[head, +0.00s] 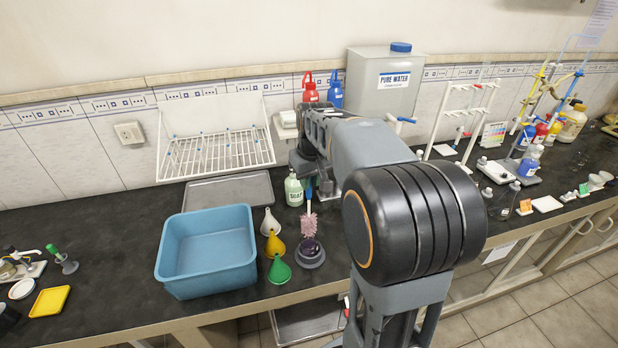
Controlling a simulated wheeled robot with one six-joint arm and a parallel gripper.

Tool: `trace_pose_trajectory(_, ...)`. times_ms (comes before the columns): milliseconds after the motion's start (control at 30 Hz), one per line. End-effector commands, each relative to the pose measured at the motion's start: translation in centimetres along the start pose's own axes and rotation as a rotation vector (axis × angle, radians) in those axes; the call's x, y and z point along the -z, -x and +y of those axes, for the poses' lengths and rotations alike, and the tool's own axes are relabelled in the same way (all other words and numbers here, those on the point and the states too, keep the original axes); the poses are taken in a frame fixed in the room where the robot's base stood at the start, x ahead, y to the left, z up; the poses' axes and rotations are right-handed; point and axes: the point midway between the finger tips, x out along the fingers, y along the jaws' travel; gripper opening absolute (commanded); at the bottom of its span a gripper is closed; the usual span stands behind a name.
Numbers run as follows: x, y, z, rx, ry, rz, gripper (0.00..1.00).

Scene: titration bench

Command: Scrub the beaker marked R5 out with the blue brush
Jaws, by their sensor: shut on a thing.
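The brush has a blue handle (308,190) and pink bristles (308,224), and hangs upright with its bristles down. My gripper (307,177) is shut on the upper part of the blue handle; my arm partly hides its fingers. Just below the bristles a small dark purplish vessel (311,247) stands on a round grey base (310,260) near the bench front. It may be the beaker R5, but I can read no mark on it. The bristle end appears at or just above its mouth; I cannot tell whether it is inside.
A blue basin (207,282) stands left of the brush. White, yellow (275,245) and green (279,270) funnels stand between them. A pale green bottle (293,189) is close behind the brush. The bench front edge is near.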

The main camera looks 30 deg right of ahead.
Motion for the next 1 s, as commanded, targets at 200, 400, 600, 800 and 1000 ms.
trace_pose_trajectory(200, -0.3, -2.2, 0.0, 0.000, -0.001, 0.000, 0.00)
trace_pose_trajectory(400, -0.6, -3.9, 0.0, 0.000, -0.001, 0.000, 0.00)
trace_pose_trajectory(600, -0.8, -5.5, 0.0, 0.000, 0.000, 0.000, 0.00)
trace_pose_trajectory(800, -1.1, -7.2, 0.0, 0.000, 0.000, -0.001, 0.00)
trace_pose_trajectory(1000, -1.3, -8.4, 0.0, 0.000, 0.000, 0.000, 0.00)
